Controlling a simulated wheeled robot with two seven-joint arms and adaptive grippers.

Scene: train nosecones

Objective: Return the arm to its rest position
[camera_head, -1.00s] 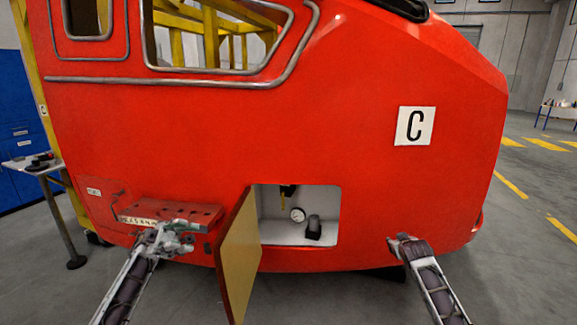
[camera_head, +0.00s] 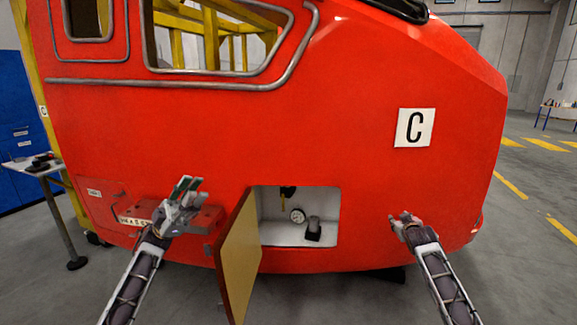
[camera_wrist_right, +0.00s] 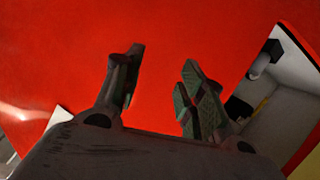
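My left gripper (camera_head: 187,184) is at the left of the head view, in front of the red nosecone (camera_head: 270,110). Its two fingers point up with a gap between them, and nothing shows in it. It overlaps a red step-like part (camera_head: 208,217) with a lettered plate in the picture. My right gripper (camera_head: 400,221) is right of the open compartment (camera_head: 328,205). In the right wrist view (camera_wrist_right: 160,82) its fingers are apart, with only red surface between them.
A hinged door (camera_head: 240,255) stands open at the compartment's left edge. A gauge (camera_head: 298,215) and a dark block (camera_head: 313,228) are inside the compartment. A small table (camera_head: 35,168) stands at the left.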

